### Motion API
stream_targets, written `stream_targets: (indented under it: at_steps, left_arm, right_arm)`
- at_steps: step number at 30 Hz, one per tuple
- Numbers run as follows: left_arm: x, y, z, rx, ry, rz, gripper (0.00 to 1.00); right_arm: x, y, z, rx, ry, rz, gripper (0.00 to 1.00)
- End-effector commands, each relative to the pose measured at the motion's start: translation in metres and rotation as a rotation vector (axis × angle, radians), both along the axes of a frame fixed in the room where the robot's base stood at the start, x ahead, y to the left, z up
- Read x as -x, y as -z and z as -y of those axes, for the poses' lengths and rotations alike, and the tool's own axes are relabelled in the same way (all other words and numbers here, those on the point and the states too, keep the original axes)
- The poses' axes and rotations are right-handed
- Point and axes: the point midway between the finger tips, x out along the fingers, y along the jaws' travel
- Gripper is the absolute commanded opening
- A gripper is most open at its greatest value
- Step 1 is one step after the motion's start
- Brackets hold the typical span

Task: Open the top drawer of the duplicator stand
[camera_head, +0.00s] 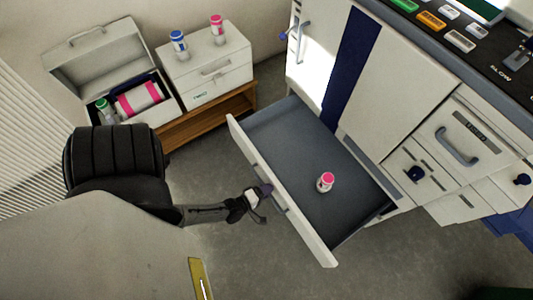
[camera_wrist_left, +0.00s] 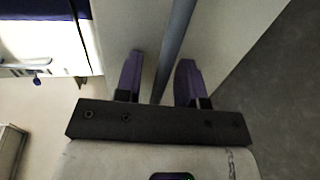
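The duplicator stand (camera_head: 395,85) is a white cabinet with a dark blue stripe, at the upper right of the head view. A wide drawer (camera_head: 281,139) with a dark grey floor stands far out from it. A small white bottle with a pink cap (camera_head: 325,182) is in the drawer. My left gripper (camera_head: 265,189) is at the drawer's outer front, by its handle (camera_head: 279,199). In the left wrist view its two purple fingers (camera_wrist_left: 159,78) stand apart on either side of the grey handle bar (camera_wrist_left: 176,38), with gaps showing. My right gripper is not in view.
An open white case (camera_head: 150,112) with bottles and a white box (camera_head: 208,72) with two bottles on top sit on a wooden shelf (camera_head: 215,115) at the upper left. Grey floor (camera_head: 225,250) is clear before the drawer. Smaller handled compartments (camera_head: 457,146) are at right.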

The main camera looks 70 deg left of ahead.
Motion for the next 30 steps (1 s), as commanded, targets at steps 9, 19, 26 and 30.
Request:
stream_targets:
  at_steps: [9,19,26,30]
  left_arm:
    - [0.012,-0.003,0.003,0.001,0.000,-0.004,0.36]
    - [0.071,-0.017,0.017,0.001,0.000,-0.005,0.36]
    - [0.107,-0.023,0.025,0.000,0.000,-0.002,0.36]
    - [0.122,-0.025,0.029,0.000,0.000,-0.002,0.36]
  right_arm:
    - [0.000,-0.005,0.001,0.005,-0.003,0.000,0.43]
    - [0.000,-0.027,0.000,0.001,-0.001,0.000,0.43]
    - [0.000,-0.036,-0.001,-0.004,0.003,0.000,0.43]
    - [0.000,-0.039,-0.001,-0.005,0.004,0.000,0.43]
